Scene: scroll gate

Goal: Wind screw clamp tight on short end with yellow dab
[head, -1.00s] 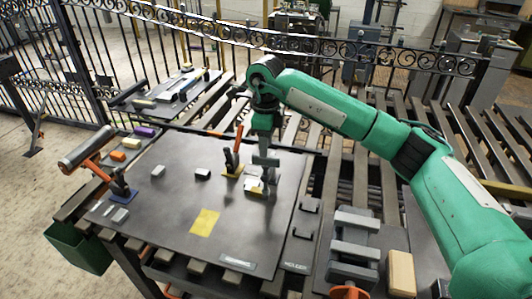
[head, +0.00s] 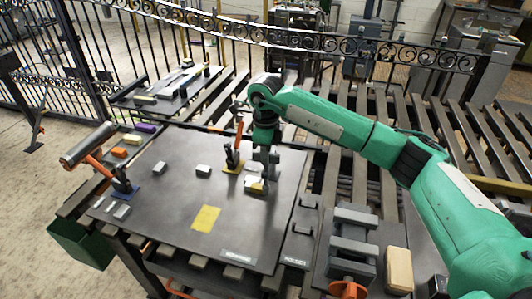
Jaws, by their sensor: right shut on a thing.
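My right gripper (head: 262,183) points down at the right part of the dark plate (head: 170,218). It is shut on a small pale piece (head: 252,184) with yellow on it, low over the plate; the fingers hide part of it, and I cannot tell whether it touches the plate. Just left of the gripper stands an upright clamp (head: 232,156) with an orange handle and a yellow base. A second clamp (head: 121,182), on a blue base, stands at the plate's left edge, with an orange arm and a thick grey cylinder. My left gripper is not in view.
A yellow square (head: 205,217) and small grey blocks (head: 203,170) lie on the plate. Purple and orange blocks (head: 119,152) sit at its far left edge. A grey vise (head: 350,240) and a tan block (head: 398,268) are at the right. A scrollwork fence runs behind.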

